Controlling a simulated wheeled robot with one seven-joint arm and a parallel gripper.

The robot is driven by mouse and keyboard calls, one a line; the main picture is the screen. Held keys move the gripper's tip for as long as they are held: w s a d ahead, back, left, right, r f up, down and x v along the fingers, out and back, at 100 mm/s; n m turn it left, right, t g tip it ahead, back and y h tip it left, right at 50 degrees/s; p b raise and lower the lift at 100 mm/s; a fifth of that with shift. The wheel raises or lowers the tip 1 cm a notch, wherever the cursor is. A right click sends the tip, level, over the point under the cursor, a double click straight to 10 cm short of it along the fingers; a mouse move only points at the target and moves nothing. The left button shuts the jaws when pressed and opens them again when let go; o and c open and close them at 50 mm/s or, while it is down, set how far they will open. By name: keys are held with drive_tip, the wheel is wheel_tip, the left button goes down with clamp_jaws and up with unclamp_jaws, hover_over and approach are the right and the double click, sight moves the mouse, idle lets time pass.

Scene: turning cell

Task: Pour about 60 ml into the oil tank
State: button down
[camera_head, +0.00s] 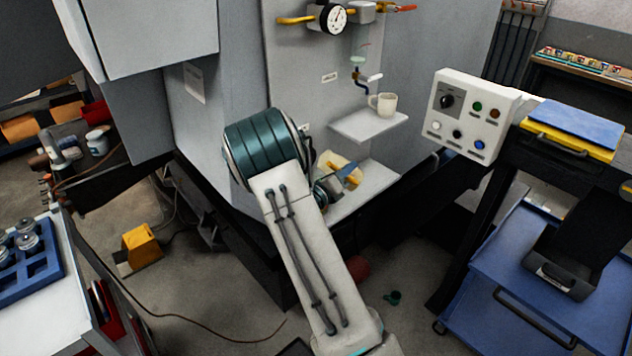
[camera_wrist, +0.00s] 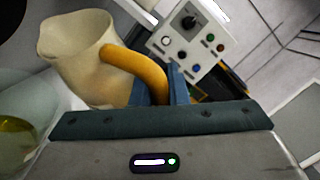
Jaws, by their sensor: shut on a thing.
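My gripper (camera_head: 346,173) is shut on the yellow handle of a cream jug (camera_head: 331,162). In the wrist view the blue fingers of my gripper (camera_wrist: 160,88) close around the handle, and the jug (camera_wrist: 72,55) is beside them with its mouth toward the upper left. The jug looks tilted in the head view, but I cannot tell how far. I see no stream and cannot see inside the jug. A clear vessel with yellow liquid (camera_wrist: 15,138), perhaps the oil tank, shows partly at the left edge of the wrist view. I cannot make it out in the head view.
A cream mug (camera_head: 383,105) stands on a small shelf (camera_head: 354,127) above the jug. A lower ledge (camera_head: 375,186) is below it. A control box (camera_head: 472,115) is to the right, also in the wrist view (camera_wrist: 190,38). A dial gauge (camera_head: 333,18) is on the panel above.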

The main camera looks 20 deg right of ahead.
sight(357, 182)
drive_tip(key=d+f+m+y+b, duration=0.1)
drive_tip(key=s+f+m+y+b, duration=0.1)
drive_tip(key=m, duration=0.1)
drive_tip(key=d+f+m+g+y+b, duration=0.1)
drive_tip(key=f+b, duration=0.1)
drive_tip(key=shift+s+d+m, duration=0.25)
drive_tip(key=shift+d+m, duration=0.05)
drive_tip(key=shift+d, duration=0.05)
wheel_tip(357, 182, down, 6)
drive_tip(key=s+d+m+y+b, duration=0.1)
drive_tip(key=d+m+y+b, duration=0.1)
drive_tip(key=b, duration=0.7)
drive_tip(key=shift+s+d+m+y+b, duration=0.2)
drive_tip(key=shift+m+y+b, duration=0.1)
drive_tip(key=shift+m+y, duration=0.3)
